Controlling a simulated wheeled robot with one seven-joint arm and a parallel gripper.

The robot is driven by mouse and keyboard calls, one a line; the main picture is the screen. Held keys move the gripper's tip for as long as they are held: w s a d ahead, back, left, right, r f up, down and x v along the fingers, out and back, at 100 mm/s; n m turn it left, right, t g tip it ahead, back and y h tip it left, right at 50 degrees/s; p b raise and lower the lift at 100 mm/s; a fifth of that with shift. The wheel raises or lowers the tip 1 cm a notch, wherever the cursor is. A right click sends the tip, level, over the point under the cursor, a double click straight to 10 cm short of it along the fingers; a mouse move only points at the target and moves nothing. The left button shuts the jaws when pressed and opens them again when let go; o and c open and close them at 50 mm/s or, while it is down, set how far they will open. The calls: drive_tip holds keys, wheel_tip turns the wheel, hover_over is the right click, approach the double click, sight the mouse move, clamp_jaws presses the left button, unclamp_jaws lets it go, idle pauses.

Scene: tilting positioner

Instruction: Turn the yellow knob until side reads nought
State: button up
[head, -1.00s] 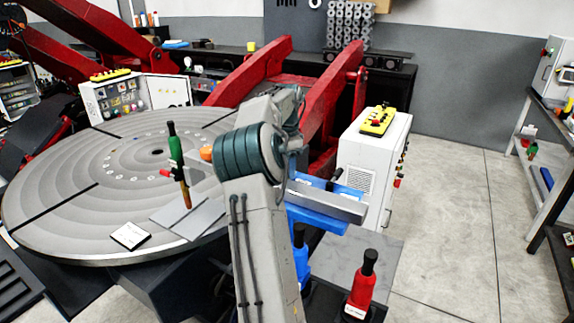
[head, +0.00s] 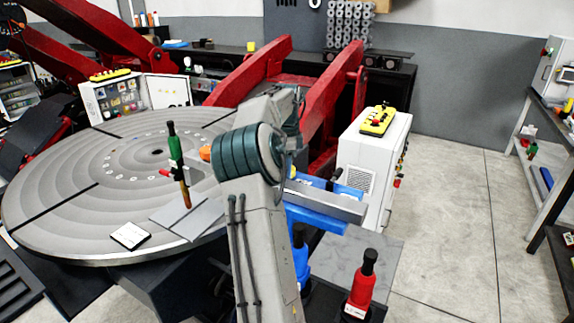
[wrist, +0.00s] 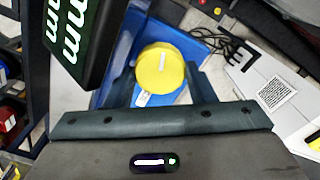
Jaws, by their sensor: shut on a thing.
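The yellow knob (wrist: 158,72) is round with a short white mark on its face. In the wrist view it sits between the two dark fingers of my gripper (wrist: 161,82), which are shut on it from both sides. Behind it is a blue body (wrist: 123,72) with a small white tag. A dark display (wrist: 72,30) with large white figures on green stands at the upper left. It is tilted and cut off by the picture edge, so I cannot read its value or which reading it is. In the head view my arm hides the gripper and the knob.
A large round grey table (head: 60,205) stands left of my arm, with a green-handled tool (head: 175,150) upright on it. A blue vise-like fixture (head: 315,218) is just right of my arm. A white cabinet (head: 370,165) stands behind it. Open floor (head: 455,230) lies to the right.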

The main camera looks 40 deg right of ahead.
drive_tip(key=shift+r, duration=0.1)
drive_tip(key=o, duration=0.7)
wheel_tip(320, 180, up, 14)
idle(0.3)
